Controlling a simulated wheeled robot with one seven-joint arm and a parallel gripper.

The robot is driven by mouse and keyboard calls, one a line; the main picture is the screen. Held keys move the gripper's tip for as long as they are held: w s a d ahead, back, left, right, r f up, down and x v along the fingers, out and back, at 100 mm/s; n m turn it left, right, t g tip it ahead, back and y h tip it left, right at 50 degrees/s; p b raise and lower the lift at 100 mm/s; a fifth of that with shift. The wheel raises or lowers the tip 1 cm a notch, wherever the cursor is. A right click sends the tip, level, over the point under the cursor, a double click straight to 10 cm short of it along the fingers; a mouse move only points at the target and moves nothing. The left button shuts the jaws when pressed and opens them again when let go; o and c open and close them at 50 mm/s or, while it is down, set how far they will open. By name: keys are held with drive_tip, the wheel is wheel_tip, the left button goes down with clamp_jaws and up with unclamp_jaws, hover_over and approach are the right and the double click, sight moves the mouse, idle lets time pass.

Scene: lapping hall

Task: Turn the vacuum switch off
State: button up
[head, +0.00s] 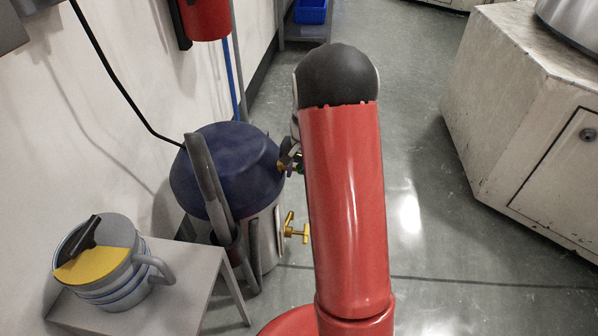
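A canister with a dark blue domed lid (235,160), which looks like the vacuum, stands on the floor by the left wall. It has a dark upright handle (205,178) and a yellow brass tap (297,231) low on its right side. I cannot make out a switch on it. Small metal and coloured fittings (289,158) show at the lid's right edge, partly behind my red arm; I cannot tell what they belong to. My arm reaches forward just right of the canister.
A striped jug (115,282) with a grey and yellow top stands on a small grey table (190,270) at the lower left. A red wall-mounted object (205,18) hangs above the canister. A worn white cabinet (520,110) stands right. The floor between is clear.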

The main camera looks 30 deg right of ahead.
clamp_jaws()
drive_tip(key=shift+f+b, duration=0.1)
drive_tip(key=shift+b, duration=0.25)
drive_tip(key=t+b, duration=0.1)
drive_tip(key=b, duration=0.1)
drive_tip(key=t+h+b, duration=0.1)
drive_tip(key=b, duration=0.1)
drive_tip(key=shift+f, duration=0.35)
drive_tip(key=shift+w+n+t+h+b, duration=0.1)
drive_tip(key=shift+n+t+h+b, duration=0.05)
drive_tip(key=shift+t+h+b, duration=1.25)
drive_tip(key=shift+w+n+t+h+b, duration=0.15)
drive_tip(key=shift+t+h+b, duration=0.85)
drive_tip(key=shift+t+b, duration=0.75)
drive_tip(key=shift+d+t, duration=0.1)
drive_tip(key=shift+t, duration=0.65)
